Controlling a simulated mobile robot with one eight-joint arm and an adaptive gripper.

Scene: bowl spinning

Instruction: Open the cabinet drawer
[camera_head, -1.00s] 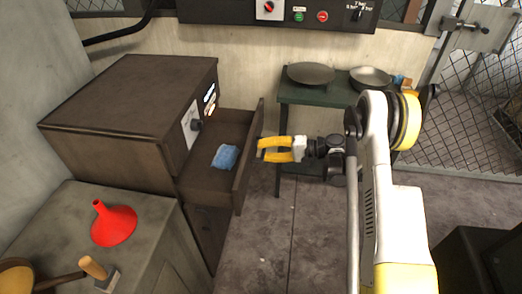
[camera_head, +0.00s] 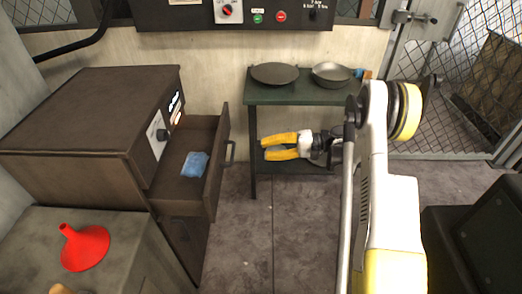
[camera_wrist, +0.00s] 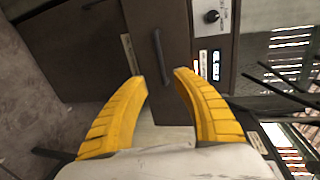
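The dark brown cabinet (camera_head: 80,110) stands at the left in the head view. Its drawer (camera_head: 185,190) is pulled well out, with a blue cloth (camera_head: 194,165) lying inside. The drawer handle (camera_head: 231,152) is on the front panel's right face. My gripper (camera_head: 263,147) is to the right of the handle, apart from it, with its yellow fingers spread and nothing between them. In the wrist view, my gripper (camera_wrist: 160,80) is open, and the dark handle (camera_wrist: 161,57) shows ahead, between and beyond the fingertips.
A green table (camera_head: 290,95) with two dark pans stands behind my gripper. A grey cabinet (camera_head: 100,235) with a red funnel (camera_head: 85,247) is at the front left. Bare floor (camera_head: 235,240) lies between the drawer and my arm.

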